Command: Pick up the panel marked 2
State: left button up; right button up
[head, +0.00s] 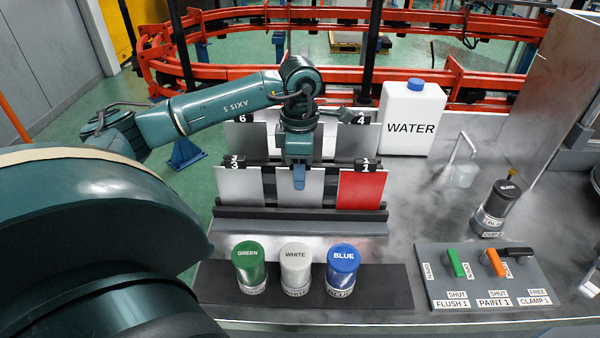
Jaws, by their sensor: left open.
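The front row of the rack holds a grey panel (240,188) marked 3 at the left, a pale grey middle panel (314,190), and a red panel (362,190) marked 1 at the right. The middle panel's mark is hidden behind my left gripper; its place between 3 and 1 fits the panel marked 2. My left gripper (299,180) is open and points down at the top of the middle panel, covering part of it. I cannot tell whether the fingers straddle or touch its edge. My right gripper is not in view.
Behind are grey panels marked 6 and 4 (362,138). A white water container (410,128) stands at the back right. Green (249,268), white (296,270) and blue (342,270) capped cups stand in front. A switch board (450,290) and black-capped cup (494,212) are at right.

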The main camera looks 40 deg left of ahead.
pick_arm(q)
jog(key=shift+f, duration=0.2)
jog(key=shift+c, duration=0.5)
grip_shut()
